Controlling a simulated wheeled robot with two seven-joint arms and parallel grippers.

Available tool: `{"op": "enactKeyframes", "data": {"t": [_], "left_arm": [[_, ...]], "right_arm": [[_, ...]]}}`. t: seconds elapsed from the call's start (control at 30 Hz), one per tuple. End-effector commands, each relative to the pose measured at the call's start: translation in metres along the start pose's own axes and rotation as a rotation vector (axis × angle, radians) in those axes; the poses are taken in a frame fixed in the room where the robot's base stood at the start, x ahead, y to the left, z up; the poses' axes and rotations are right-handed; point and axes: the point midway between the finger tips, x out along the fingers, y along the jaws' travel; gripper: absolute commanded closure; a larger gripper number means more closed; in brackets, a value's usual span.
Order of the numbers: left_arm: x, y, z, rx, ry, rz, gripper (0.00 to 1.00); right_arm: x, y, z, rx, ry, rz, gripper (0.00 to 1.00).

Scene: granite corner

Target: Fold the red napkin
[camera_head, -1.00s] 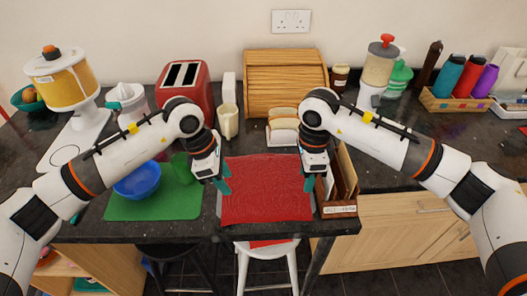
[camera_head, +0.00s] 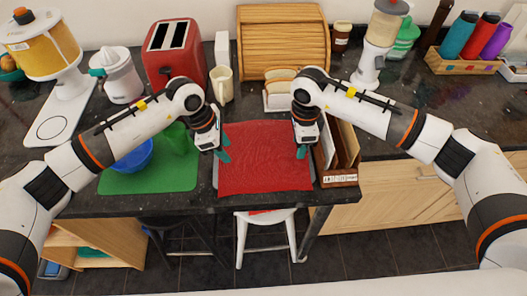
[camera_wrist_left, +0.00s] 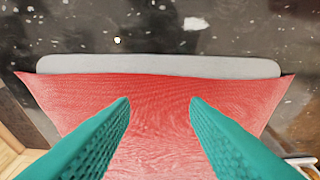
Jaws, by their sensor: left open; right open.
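The red napkin (camera_head: 264,162) lies spread flat on a grey mat on the dark counter, in the middle of the head view. In the left wrist view the napkin (camera_wrist_left: 160,100) fills the lower middle, with a strip of the grey mat (camera_wrist_left: 160,65) showing past its edge. My left gripper (camera_head: 223,155) is at the napkin's left edge, above it. Its two teal fingers (camera_wrist_left: 160,103) are apart with only napkin seen below them. My right gripper (camera_head: 303,150) is at the napkin's right edge, open and empty as far as I can see.
A green mat (camera_head: 150,182) with a blue bowl (camera_head: 133,158) lies left of the napkin. A wooden holder (camera_head: 340,178) stands close on the right. A bread plate (camera_head: 280,101), cream mug (camera_head: 221,84) and red toaster (camera_head: 175,57) stand behind. A white stool (camera_head: 265,217) is below the front edge.

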Motion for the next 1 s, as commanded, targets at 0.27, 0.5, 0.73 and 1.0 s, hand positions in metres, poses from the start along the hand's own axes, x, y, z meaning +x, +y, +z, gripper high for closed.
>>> {"op": "enactKeyframes", "data": {"t": [0.27, 0.5, 0.73, 1.0], "left_arm": [[0.0032, 0.0001, 0.0009, 0.000, 0.000, 0.000, 0.58], [0.0052, 0.0000, 0.0016, 0.000, 0.000, 0.000, 0.58], [0.0054, 0.0001, 0.0019, 0.000, 0.000, 0.000, 0.63], [0.0055, 0.0001, 0.0020, 0.000, -0.001, 0.000, 0.85]], "right_arm": [[0.0034, 0.0000, 0.0000, 0.000, 0.000, 0.000, 0.58], [0.0056, 0.0000, 0.0000, 0.000, 0.000, 0.000, 0.58], [0.0071, 0.0000, 0.0000, 0.000, 0.000, 0.000, 0.63], [0.0074, -0.0001, 0.0001, 0.000, 0.000, 0.000, 0.85]]}}
